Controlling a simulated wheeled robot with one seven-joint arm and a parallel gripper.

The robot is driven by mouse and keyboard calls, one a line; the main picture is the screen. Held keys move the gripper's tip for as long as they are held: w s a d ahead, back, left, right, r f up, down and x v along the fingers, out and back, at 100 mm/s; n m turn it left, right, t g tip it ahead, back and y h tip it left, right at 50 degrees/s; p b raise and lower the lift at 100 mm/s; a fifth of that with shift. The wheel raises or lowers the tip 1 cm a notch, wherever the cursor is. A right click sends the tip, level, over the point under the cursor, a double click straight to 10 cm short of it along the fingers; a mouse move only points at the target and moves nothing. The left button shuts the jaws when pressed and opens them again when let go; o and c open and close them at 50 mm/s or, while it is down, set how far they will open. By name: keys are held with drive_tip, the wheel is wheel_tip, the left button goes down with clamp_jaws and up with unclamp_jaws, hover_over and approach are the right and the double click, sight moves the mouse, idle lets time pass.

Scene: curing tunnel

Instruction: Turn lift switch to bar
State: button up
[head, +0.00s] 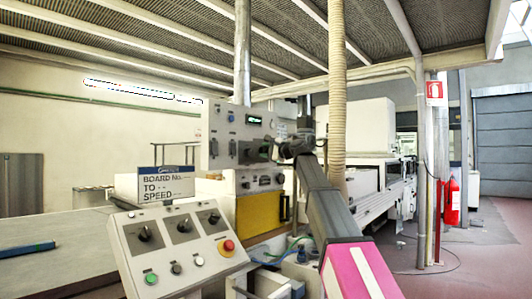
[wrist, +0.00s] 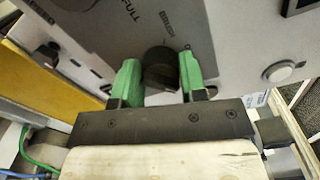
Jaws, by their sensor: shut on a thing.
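A black rotary switch knob (wrist: 161,76) sits on a dark grey label plate in the wrist view. My gripper (wrist: 160,70) has its two green fingers closed on either side of it. I cannot read which way the knob points.
A nearer sloped console (head: 190,248) carries several black knobs, small buttons and a red emergency stop (head: 228,247). A sign (head: 165,185) stands behind it. A yellow panel (head: 258,213) is below the cabinet. Open floor lies at right, by a fire extinguisher (head: 452,200).

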drive_tip(key=shift+m, duration=0.5)
drive_tip(key=o, duration=0.9)
drive_tip(key=v, duration=1.1)
